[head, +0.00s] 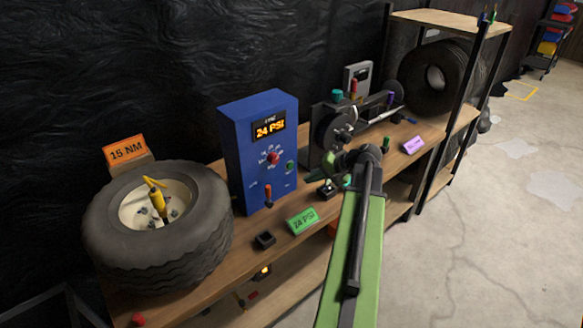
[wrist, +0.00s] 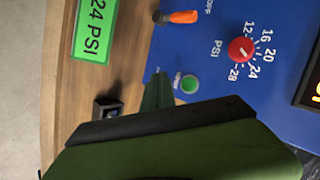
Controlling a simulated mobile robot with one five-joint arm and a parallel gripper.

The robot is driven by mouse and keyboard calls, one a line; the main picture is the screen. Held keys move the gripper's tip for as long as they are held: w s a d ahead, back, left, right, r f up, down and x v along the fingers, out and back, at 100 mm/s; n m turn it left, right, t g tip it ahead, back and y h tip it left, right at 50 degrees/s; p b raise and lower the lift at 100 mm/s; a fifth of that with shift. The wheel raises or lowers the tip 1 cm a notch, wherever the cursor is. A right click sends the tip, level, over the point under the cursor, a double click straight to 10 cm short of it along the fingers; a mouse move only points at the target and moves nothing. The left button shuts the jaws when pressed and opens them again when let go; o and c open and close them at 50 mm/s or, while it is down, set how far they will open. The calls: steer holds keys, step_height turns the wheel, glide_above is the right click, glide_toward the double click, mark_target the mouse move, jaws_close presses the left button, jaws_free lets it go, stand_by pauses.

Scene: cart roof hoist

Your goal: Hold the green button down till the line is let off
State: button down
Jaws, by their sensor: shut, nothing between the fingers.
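The green button (head: 290,166) sits low on the right of the blue inflator box (head: 235,150); its display reads 24 PSI. In the wrist view the green button (wrist: 189,84) is in plain sight in its pale ring, uncovered. My gripper (head: 329,167) is shut and empty, to the right of the box in the head view. In the wrist view my gripper's tip (wrist: 160,86) shows just left of the button, apart from it in the picture. I cannot tell how far the tip is from the panel. No line can be made out on the box.
A red knob (wrist: 241,50) and an orange lever (wrist: 180,17) are on the same panel.

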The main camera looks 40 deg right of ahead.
steer(key=w, duration=0.6)
steer(key=shift+d, duration=0.2)
stand_by(1.8)
steer(key=shift+w, duration=0.4)
steer(key=shift+w, duration=0.4)
stand_by(0.4)
stand_by(1.9)
steer(key=shift+s, duration=0.85)
steer(key=s, duration=0.5)
steer(key=shift+a, duration=0.2)
